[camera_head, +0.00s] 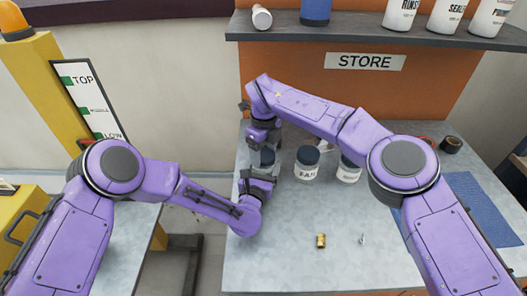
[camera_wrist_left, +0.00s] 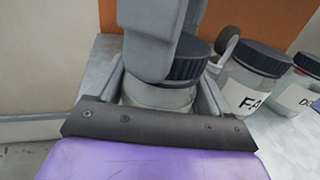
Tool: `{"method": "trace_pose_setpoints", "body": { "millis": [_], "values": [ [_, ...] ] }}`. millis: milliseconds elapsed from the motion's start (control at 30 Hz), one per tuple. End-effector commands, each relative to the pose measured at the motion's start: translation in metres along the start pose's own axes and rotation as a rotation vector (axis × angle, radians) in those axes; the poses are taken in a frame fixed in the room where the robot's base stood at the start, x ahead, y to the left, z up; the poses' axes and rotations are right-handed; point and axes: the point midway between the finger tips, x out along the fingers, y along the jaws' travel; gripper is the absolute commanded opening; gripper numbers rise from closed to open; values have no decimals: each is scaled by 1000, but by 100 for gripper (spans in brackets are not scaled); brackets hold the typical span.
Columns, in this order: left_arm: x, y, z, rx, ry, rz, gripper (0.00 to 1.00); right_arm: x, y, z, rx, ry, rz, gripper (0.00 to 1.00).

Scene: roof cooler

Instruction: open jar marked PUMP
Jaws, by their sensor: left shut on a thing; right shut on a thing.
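A jar with a dark lid (camera_head: 267,157) stands at the left of the bench; its label is hidden, so I cannot read it. In the left wrist view its dark ribbed lid (camera_wrist_left: 187,58) and clear body (camera_wrist_left: 160,95) show. My left gripper (camera_head: 259,174) is shut around the jar's body from the front left, with a finger on either side in the wrist view. My right gripper (camera_head: 263,147) reaches down from above and is shut on the lid. Its grey body covers part of the lid in the wrist view.
A jar marked FAN (camera_head: 307,163) and another labelled jar (camera_head: 349,169) stand close to the right. A brass fitting (camera_head: 321,240) and a small metal part (camera_head: 362,239) lie on the front bench. A blue mat (camera_head: 470,207) lies right. A shelf (camera_head: 360,36) with bottles overhangs the back.

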Motion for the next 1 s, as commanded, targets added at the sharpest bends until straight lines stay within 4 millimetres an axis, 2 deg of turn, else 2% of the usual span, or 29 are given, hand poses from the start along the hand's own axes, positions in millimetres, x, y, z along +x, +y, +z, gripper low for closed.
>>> {"method": "trace_pose_setpoints", "body": {
  "millis": [100,300,400,500,567,1000],
  "values": [
    [-1,0,-1,1,3,-1,0,0,1,0,-369,0,3,33],
    [0,0,-1,1,3,-1,0,-1,0,0,-996,-1,4,33],
    [0,0,-1,1,3,0,0,-1,0,0,-1245,-1,5,33],
    [0,0,-1,1,3,0,0,-1,0,0,-1408,-1,5,33],
    [0,0,-1,1,3,1,0,-1,0,0,-1465,-1,5,33],
    [0,0,-1,1,2,1,0,-1,1,0,-1458,-1,5,33]
  ]
}}
